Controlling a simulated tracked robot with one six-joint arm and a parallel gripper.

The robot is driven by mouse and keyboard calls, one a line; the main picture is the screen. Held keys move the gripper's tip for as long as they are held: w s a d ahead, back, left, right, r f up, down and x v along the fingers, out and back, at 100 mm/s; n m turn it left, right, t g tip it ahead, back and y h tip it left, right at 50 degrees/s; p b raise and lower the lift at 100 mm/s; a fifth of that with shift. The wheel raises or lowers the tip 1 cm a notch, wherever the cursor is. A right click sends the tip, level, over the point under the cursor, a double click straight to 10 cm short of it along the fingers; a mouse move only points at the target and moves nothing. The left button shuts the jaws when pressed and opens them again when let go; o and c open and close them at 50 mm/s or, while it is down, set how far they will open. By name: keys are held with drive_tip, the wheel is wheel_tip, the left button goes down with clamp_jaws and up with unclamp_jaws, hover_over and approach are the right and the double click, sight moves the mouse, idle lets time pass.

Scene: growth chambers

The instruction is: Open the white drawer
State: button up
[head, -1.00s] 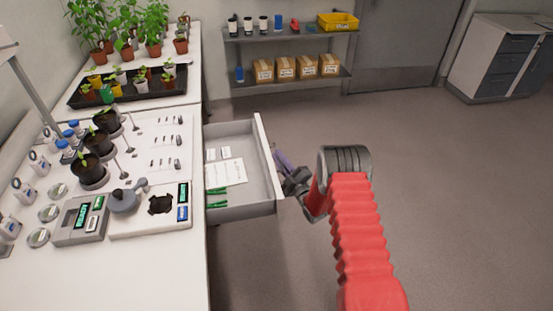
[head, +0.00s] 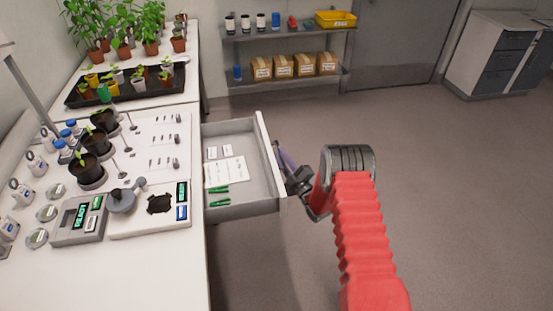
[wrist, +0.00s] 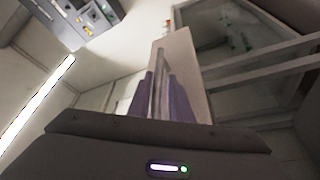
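The white drawer (head: 264,150) is pulled well out of the bench's right side, its inside showing. My gripper (head: 286,162) is at the outer face of the drawer front, at the end of my red arm. In the wrist view the drawer front (wrist: 182,55) stands ahead, and the purple fingers (wrist: 160,98) sit on both sides of the drawer's bar handle (wrist: 160,70). They appear shut on it. In the head view the handle is mostly hidden behind the drawer front and the fingers.
The drawer holds white cards (head: 225,170) and green-handled tools (head: 218,194). The white bench (head: 150,260) carries potted seedlings, a scale (head: 80,222) and bottles. A shelf (head: 290,82) with boxes stands at the back. The floor (head: 440,190) to the right is clear.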

drive_tip(key=v, duration=1.3)
drive_tip(key=shift+s+d+f, duration=0.15)
drive_tip(key=shift+s+f, duration=0.1)
drive_tip(key=shift+s, duration=0.1)
